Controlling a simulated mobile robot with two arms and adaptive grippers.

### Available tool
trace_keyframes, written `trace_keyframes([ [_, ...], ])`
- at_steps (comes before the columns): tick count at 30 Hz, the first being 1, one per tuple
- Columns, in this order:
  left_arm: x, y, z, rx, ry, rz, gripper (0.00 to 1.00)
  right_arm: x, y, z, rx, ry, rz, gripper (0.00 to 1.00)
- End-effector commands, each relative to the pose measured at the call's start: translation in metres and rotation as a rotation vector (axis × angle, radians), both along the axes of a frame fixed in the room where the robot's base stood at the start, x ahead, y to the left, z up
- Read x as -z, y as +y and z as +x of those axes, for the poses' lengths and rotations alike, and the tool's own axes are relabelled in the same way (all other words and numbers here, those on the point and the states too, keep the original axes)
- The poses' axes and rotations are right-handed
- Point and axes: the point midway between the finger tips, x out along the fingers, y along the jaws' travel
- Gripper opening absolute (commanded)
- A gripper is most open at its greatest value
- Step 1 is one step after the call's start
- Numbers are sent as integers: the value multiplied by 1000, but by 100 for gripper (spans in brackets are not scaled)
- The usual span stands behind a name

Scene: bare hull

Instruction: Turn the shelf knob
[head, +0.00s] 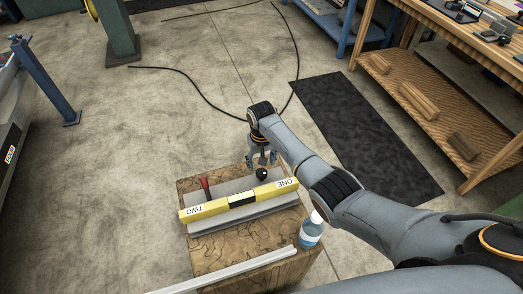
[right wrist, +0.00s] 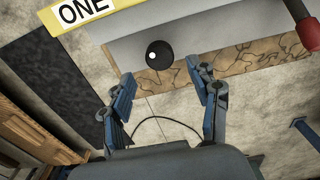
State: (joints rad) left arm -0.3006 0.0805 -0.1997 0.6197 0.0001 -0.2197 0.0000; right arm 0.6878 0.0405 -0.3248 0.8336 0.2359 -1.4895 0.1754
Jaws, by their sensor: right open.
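A round black knob (head: 262,174) stands on a grey panel (head: 236,184) behind the ONE end of a yellow bar (head: 215,207). In the right wrist view the black knob (right wrist: 159,54) is just ahead of my fingertips, roughly centred between them. My right gripper (head: 263,160) is open and empty, pointing down at the knob, and its fingers (right wrist: 165,77) look apart from it. A red handle (head: 205,187) stands near the TWO end; its tip shows in the right wrist view (right wrist: 308,32). My left gripper is out of view.
The panel lies on a wooden block (head: 240,255). A bottle with a blue label (head: 311,232) stands by its right edge, close to my right arm. A light rail (head: 235,272) crosses the front. A wooden workbench (head: 440,110) stands right. Open floor lies left.

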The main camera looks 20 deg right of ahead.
Motion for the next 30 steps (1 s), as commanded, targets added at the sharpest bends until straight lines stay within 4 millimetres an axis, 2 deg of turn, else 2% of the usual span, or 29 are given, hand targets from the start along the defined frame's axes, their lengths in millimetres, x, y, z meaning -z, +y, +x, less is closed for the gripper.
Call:
trace_keyframes([
  [6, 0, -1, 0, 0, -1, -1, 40, -44, 0, 0, 0, -3, 0, 61],
  [12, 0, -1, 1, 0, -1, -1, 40, -66, 0, 0, 0, 1, -1, 61],
  [30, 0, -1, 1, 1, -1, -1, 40, -70, 0, -1, 0, 1, 0, 61],
])
